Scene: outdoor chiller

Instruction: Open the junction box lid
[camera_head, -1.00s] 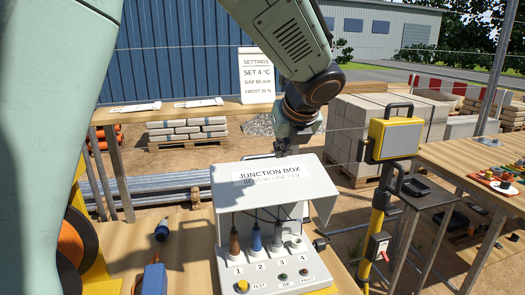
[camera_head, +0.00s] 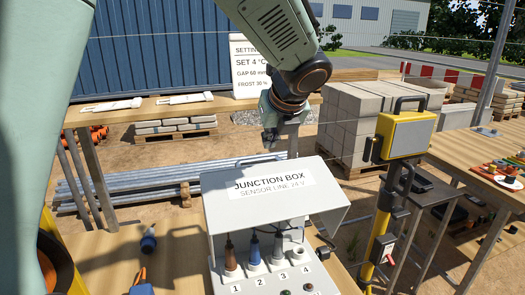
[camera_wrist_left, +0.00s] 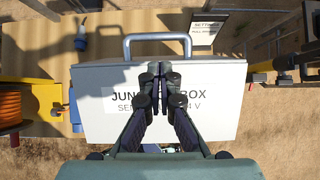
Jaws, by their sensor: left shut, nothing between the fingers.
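The junction box is light grey, with a pale lid (camera_head: 325,196) labelled "JUNCTION BOX" sloping over its front like a hood. Brown, blue and grey plugs (camera_head: 254,252) show below the lid in numbered sockets. A grey bar handle (camera_wrist_left: 158,42) stands at the lid's far edge in the left wrist view; the lid fills the middle there. My left gripper (camera_head: 270,145) hangs just above and behind the lid's far edge in the head view. In the wrist view its fingers (camera_wrist_left: 158,78) are together and empty, over the label on the handle's near side. Contact with the lid cannot be told.
A yellow device on a post (camera_head: 402,132) stands close to the box's right. A blue connector (camera_head: 148,240) lies on the wooden bench to its left. A rear bench (camera_head: 225,103) carries a settings sign (camera_head: 250,65). Stacked blocks (camera_head: 345,120) stand behind right.

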